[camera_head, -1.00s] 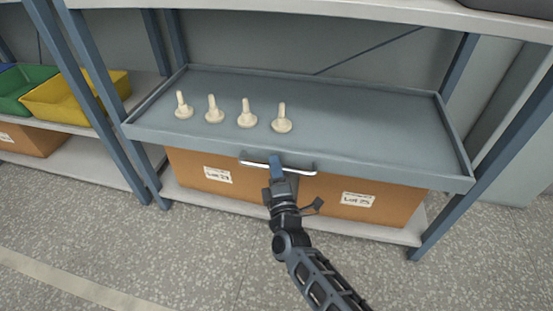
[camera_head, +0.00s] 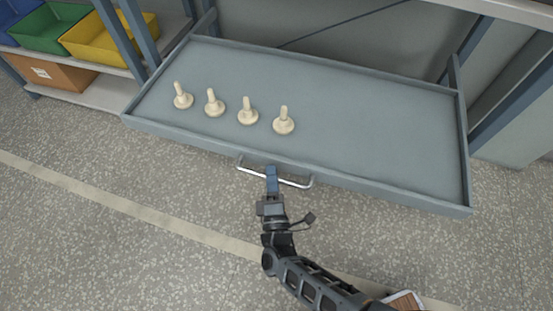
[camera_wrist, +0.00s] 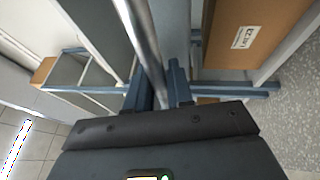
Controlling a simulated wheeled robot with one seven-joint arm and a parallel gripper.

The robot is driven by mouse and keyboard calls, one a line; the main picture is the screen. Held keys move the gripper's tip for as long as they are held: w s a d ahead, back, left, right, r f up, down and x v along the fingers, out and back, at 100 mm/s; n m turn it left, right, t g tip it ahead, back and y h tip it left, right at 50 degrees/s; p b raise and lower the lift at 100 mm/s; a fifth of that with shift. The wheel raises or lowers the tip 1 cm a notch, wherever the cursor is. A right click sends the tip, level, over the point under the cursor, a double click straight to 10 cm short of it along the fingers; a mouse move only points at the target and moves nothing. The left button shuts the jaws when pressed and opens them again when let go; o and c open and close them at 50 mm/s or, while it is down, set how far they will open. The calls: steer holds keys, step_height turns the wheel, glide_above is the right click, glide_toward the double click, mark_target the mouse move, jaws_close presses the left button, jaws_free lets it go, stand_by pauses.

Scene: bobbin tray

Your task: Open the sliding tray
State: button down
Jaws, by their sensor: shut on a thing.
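The grey sliding tray (camera_head: 385,128) stands well out from the rack in the head view, with floor showing below its front edge. A silver bar handle (camera_head: 296,183) runs along its front; it also crosses the wrist view (camera_wrist: 143,40). My gripper (camera_head: 272,178) is shut on the handle near its middle, and the blue fingers hide part of the bar. In the wrist view my gripper (camera_wrist: 162,92) has a finger on each side of the bar. Several cream bobbins (camera_head: 247,112) stand upright in a row on the left half of the tray.
Blue rack posts (camera_head: 140,40) stand behind the tray. Green (camera_head: 50,27) and yellow (camera_head: 105,38) bins and a cardboard box (camera_head: 50,74) sit on a rack at left. A labelled box (camera_wrist: 250,38) shows in the wrist view.

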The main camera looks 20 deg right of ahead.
steer(key=shift+s+a, duration=0.25)
steer(key=shift+s, duration=0.1)
steer(key=c, duration=1.4)
jaws_free()
steer(key=v, duration=0.7)
steer(key=shift+s+a+f+p, duration=0.1)
steer(key=shift+s+f+p, duration=0.05)
steer(key=shift+s+p, duration=0.2)
